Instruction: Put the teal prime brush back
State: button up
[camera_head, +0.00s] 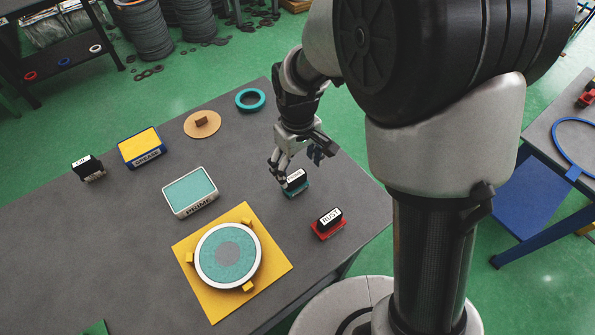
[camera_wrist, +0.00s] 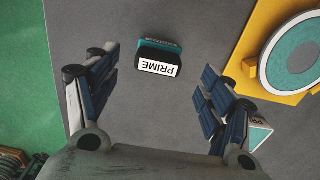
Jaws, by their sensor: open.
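The teal prime brush (camera_head: 296,189) stands on the grey table, with a black handle, a white label and a teal base. In the wrist view the brush (camera_wrist: 158,58) reads PRIME and lies ahead between my fingers, apart from them. My gripper (camera_head: 281,172) is open and empty, just above and beside the brush in the head view. Its two fingers are spread wide in the wrist view (camera_wrist: 158,88). The PRIME tray (camera_head: 190,192), white with a teal pad, sits left of the brush. A corner of it shows behind a finger in the wrist view (camera_wrist: 260,134).
A red RUST brush (camera_head: 328,223) stands close to the right of the prime brush. A yellow plate (camera_head: 272,272) holds a teal-topped disc. A yellow-topped GREASE tray (camera_head: 142,147), a black brush (camera_head: 87,167), a wooden disc (camera_head: 202,124) and a teal ring (camera_head: 250,99) stand farther off.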

notch_tip(320, 180, up, 5)
jog(key=shift+r+p, duration=0.1)
jog(key=shift+p, duration=0.5)
notch_tip(320, 180, up, 6)
jog(key=f+m+t, duration=0.1)
send_over(297, 178)
jog(key=s+d, duration=0.2)
jog(key=d, duration=0.1)
jog(key=s+d+r+m+t, duration=0.1)
jog(key=s+d+r+m, duration=0.1)
jog(key=s+d+r, duration=0.3)
jog(key=s+d+r+m+t, duration=0.1)
jog(key=s+d+r+m, duration=0.1)
jog(key=s, duration=0.4)
jog(key=s+d+r+m+t, duration=0.1)
jog(key=s+d+r, duration=0.1)
jog(key=s, duration=0.4)
jog(key=shift+r+m+t, duration=0.3)
jog(key=shift+r+m, duration=0.05)
jog(key=shift+m, duration=0.05)
jog(key=shift+d, duration=0.1)
